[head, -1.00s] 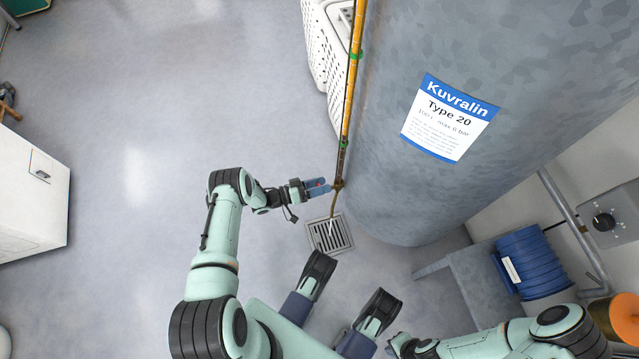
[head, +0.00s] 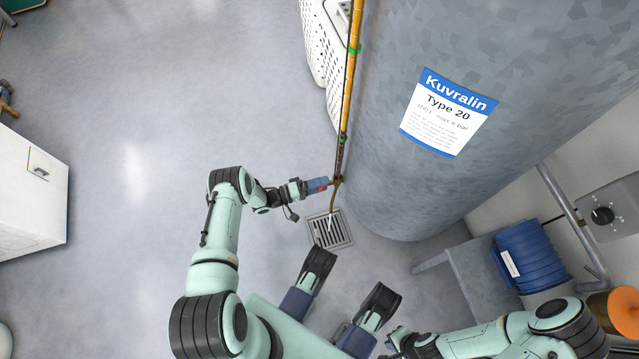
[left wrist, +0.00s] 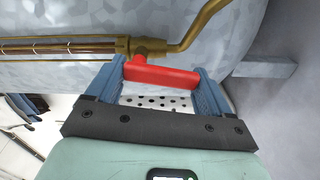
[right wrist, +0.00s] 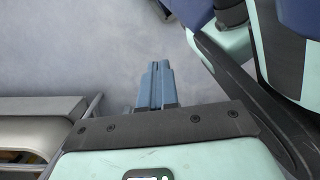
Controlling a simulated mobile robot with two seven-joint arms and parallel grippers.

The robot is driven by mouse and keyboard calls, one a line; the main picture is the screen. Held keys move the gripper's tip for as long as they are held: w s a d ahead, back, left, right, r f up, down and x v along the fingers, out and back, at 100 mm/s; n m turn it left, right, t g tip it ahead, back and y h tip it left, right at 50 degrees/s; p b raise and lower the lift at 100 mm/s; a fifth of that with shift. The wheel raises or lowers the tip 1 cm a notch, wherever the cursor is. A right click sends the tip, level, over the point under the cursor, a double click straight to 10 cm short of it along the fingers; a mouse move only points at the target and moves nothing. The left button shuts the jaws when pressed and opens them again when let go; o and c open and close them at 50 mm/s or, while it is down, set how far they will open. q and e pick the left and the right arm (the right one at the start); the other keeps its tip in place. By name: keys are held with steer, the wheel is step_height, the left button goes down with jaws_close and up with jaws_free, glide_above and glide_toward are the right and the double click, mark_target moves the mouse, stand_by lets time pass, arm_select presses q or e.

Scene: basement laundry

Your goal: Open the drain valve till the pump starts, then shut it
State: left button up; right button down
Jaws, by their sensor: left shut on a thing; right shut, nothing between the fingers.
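The drain valve has a red handle (left wrist: 160,75) on a brass fitting (left wrist: 145,48), at the foot of the grey tank (head: 400,200). My left gripper (head: 325,185) is shut on this handle; the left wrist view shows the handle between the two blue fingers (left wrist: 162,83). A bent brass outlet pipe (left wrist: 205,22) leaves the valve and points down to a floor drain grate (head: 340,235). A thin pale streak shows over the grate; I cannot tell whether it is water. My right gripper (right wrist: 157,88) is shut and empty; the head view does not show its fingers clearly.
A yellow upright tube (head: 350,75) with green bands runs up the tank above the valve. A white perforated basket (head: 318,45) stands behind it. A blue ribbed object (head: 535,260) and a control dial (head: 602,215) are at right. The floor at left is clear up to a white cabinet (head: 30,200).

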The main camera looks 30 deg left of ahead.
arm_select(q)
steer(key=shift+s+f, duration=0.1)
steer(key=o, duration=0.9)
steer(key=p+v, duration=0.1)
steer(key=v, duration=1.2)
steer(key=shift+s+a+p, duration=0.1)
steer(key=shift+a+p, duration=0.05)
steer(key=shift+p, duration=0.15)
arm_select(e)
steer(key=w, duration=0.1)
steer(key=w+r+t, duration=0.1)
steer(key=w, duration=0.1)
steer(key=shift+a+r, duration=0.2)
